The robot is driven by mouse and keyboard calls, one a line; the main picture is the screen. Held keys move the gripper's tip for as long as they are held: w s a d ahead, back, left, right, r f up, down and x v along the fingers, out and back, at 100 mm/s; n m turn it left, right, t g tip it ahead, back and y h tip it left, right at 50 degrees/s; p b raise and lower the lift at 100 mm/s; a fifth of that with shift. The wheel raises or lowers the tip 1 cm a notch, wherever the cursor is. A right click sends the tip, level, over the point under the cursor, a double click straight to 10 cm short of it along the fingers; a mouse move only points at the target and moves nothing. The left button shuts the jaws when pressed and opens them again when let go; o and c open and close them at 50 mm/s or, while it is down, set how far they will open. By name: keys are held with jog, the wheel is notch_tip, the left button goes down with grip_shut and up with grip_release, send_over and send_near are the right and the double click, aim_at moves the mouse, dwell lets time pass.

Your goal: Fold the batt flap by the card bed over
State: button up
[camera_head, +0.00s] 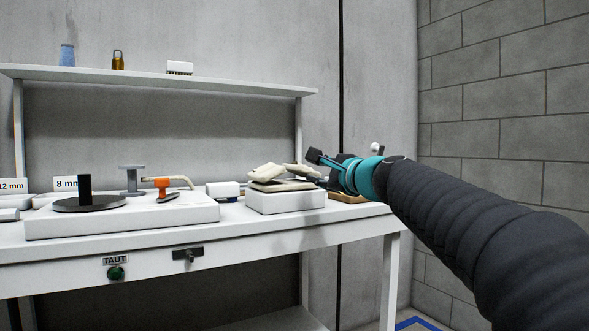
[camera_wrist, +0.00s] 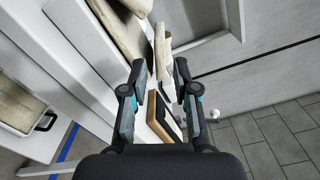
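A white block-shaped bed (camera_head: 286,203), which I take for the card bed, stands at the right end of the bench. Beige batt layers (camera_head: 282,185) lie on it, with raised beige pieces (camera_head: 266,172) above. In the wrist view the batt (camera_wrist: 118,28) is at the upper left. A narrow beige flap (camera_wrist: 160,48) stands up beside it, seen nearly edge-on. My gripper (camera_head: 318,165) is at the right side of the bed. Its fingers (camera_wrist: 160,68) are apart, with the flap between or just beyond the tips; I cannot tell whether they touch it.
A wood-edged dark board (camera_wrist: 168,116) lies below the fingers. Left on the bench (camera_head: 215,240) are a white slab (camera_head: 120,222) with a black disc post (camera_head: 85,195), an orange-handled tool (camera_head: 162,187) and a small white box (camera_head: 222,190). A shelf (camera_head: 150,80) runs behind.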

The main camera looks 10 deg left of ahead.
aim_at(291, 171)
jog(key=p+x, duration=0.3)
jog(key=x, duration=1)
jog(key=shift+w+a, duration=0.1)
jog(key=shift+a, duration=0.05)
grip_shut()
